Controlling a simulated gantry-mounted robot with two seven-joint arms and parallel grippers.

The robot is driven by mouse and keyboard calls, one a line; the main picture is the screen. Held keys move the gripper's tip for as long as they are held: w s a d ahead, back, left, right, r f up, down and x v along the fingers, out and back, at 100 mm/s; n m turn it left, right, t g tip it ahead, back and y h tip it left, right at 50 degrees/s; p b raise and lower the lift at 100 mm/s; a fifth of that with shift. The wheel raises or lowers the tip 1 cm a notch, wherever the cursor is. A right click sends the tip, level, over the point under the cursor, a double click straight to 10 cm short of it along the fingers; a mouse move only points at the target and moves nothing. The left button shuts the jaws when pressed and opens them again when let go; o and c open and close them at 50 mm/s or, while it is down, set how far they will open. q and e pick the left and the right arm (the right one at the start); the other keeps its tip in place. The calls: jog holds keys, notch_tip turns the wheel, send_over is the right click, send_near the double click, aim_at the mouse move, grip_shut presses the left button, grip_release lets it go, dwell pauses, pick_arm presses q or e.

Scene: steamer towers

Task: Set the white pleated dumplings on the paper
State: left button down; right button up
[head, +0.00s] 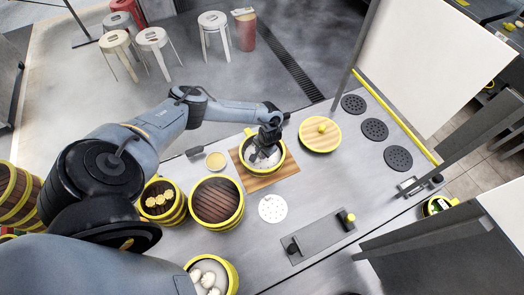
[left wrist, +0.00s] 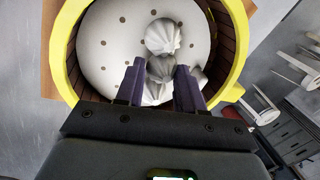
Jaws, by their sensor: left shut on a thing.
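My left gripper (head: 268,148) reaches down into a yellow-rimmed steamer (head: 244,162) on a wooden board. In the left wrist view its fingers (left wrist: 158,85) are shut on a white pleated dumpling (left wrist: 160,69), low over the perforated white paper (left wrist: 100,45) that lines this steamer. Another white dumpling (left wrist: 163,36) sits on the paper just beyond it. More white shapes show beside and below the held one, partly hidden by the fingers. Whether the held dumpling touches the paper is unclear. Another steamer (head: 235,274) at the bottom holds white pleated dumplings (head: 208,279). My right gripper is not in view.
A steamer with yellow pieces (head: 160,199) and a steamer with a dark slatted inside (head: 216,202) stand to the left. A round lid (head: 319,135) lies right of the board. A loose perforated white disc (head: 272,208) and a grey plate (head: 318,238) lie on the counter.

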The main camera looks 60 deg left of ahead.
pick_arm(q)
jog(key=shift+f, duration=0.15)
dwell(0.3)
jog(key=c, duration=0.6)
grip_release()
jog(key=p+v, duration=0.1)
jog(key=v, duration=1)
jog(key=shift+s, duration=0.1)
